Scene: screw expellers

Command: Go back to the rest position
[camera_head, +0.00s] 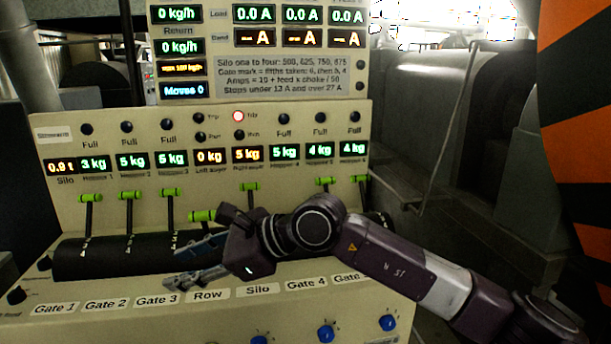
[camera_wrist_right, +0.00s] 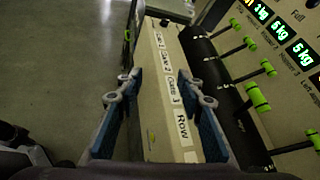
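My right gripper (camera_head: 173,267) is in front of the control panel, over the label ledge near Gate 3 and Row. Its two fingers are apart with nothing between them. In the right wrist view the gripper (camera_wrist_right: 160,85) is also open, its blue-padded fingers on either side of the labelled ledge (camera_wrist_right: 158,125). The green-handled Row lever (camera_head: 202,216) stands just above the gripper, its handle lower than its neighbours'. I cannot tell whether the gripper touches it. My left gripper is not in view.
Several green-handled levers (camera_head: 129,195) rise from a black roller-like cover (camera_head: 90,258). Blue knobs (camera_head: 326,334) sit on the front below the ledge. A display board (camera_head: 265,60) stands above, with one red lamp (camera_head: 238,116) lit. A striped orange-black surface (camera_head: 575,100) is at right.

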